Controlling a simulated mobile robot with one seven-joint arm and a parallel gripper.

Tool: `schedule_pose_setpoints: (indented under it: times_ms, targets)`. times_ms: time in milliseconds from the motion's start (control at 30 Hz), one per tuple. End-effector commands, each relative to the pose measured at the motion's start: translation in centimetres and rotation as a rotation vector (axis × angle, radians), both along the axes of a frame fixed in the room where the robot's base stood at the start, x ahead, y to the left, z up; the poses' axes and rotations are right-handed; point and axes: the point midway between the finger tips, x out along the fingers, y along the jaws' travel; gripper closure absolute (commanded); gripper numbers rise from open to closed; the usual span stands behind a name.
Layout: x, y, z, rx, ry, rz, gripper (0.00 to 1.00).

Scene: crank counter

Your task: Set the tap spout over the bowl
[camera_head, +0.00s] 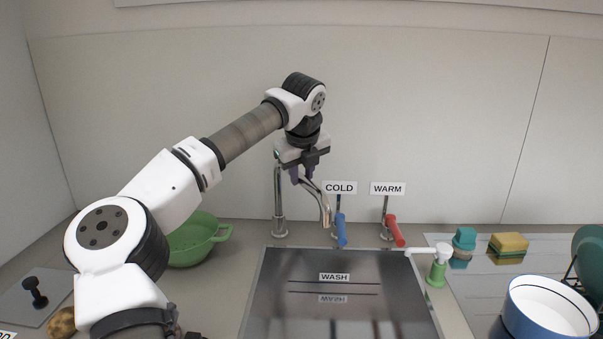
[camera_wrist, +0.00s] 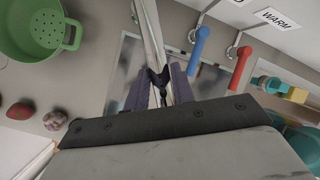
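The chrome tap has an upright post (camera_head: 279,205) behind the sink and a spout (camera_head: 325,208) that hangs over the sink's back edge. My gripper (camera_head: 302,176) is at the upper part of the spout, pointing down. In the wrist view its two purple fingers (camera_wrist: 159,85) stand apart on either side of the spout (camera_wrist: 150,35), with a dark forked piece between them. Whether they press on it is unclear.
Blue COLD (camera_head: 341,230) and red WARM (camera_head: 394,231) levers stand just right of the spout. A white and green soap pump (camera_head: 437,265) is beside the sink (camera_head: 335,318). A green colander (camera_head: 195,243) sits left. A sponge (camera_head: 508,246) lies behind the bowl.

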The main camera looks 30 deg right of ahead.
Motion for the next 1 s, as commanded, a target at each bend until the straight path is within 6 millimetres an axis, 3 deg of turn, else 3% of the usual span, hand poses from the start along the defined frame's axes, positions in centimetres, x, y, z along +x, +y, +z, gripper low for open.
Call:
schedule_pose_setpoints:
  times_ms: [33, 133, 433, 567, 1000]
  targets:
    - [0.0, 0.0, 0.1, -0.001, -0.001, 0.000, 0.68]
    - [0.0, 0.0, 0.0, 0.000, 0.000, 0.000, 0.56]
    - [-0.1, 0.1, 0.1, 0.002, 0.000, 0.001, 0.56]
    - [-0.4, 0.3, 1.0, 0.001, -0.003, 0.001, 0.56]
    - [-4.0, 2.0, 9.6, 0.000, -0.004, 0.002, 0.56]
